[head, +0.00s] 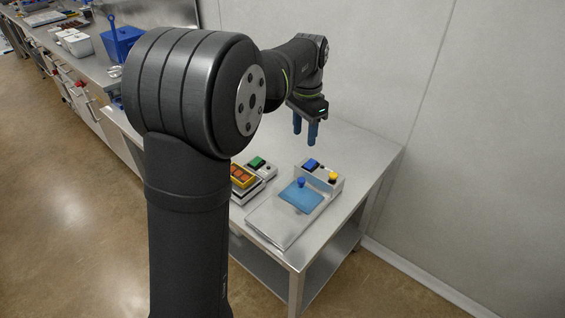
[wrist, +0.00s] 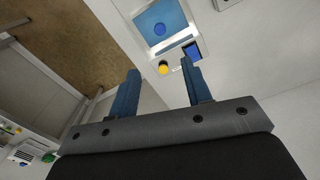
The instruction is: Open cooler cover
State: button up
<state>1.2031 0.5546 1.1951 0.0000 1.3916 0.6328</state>
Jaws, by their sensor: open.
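The cooler (head: 272,223) is a pale metal unit on the steel table. Its blue cover (head: 289,198) lies flat and closed, with a round blue knob (head: 301,183) on top. My gripper (head: 306,140) is open and empty, with its two blue fingers pointing down, above and behind the cooler and apart from it. In the wrist view the cover (wrist: 146,20) and its knob (wrist: 158,29) show beyond the fingertips of my gripper (wrist: 159,66).
An orange-topped unit (head: 242,176) and a green-buttoned unit (head: 258,163) stand to the left. The table (head: 366,157) is bare at right, beside the wall.

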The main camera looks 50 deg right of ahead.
aim_at(301, 179)
notch_tip(301, 179, down, 16)
jog(key=shift+f, duration=0.2)
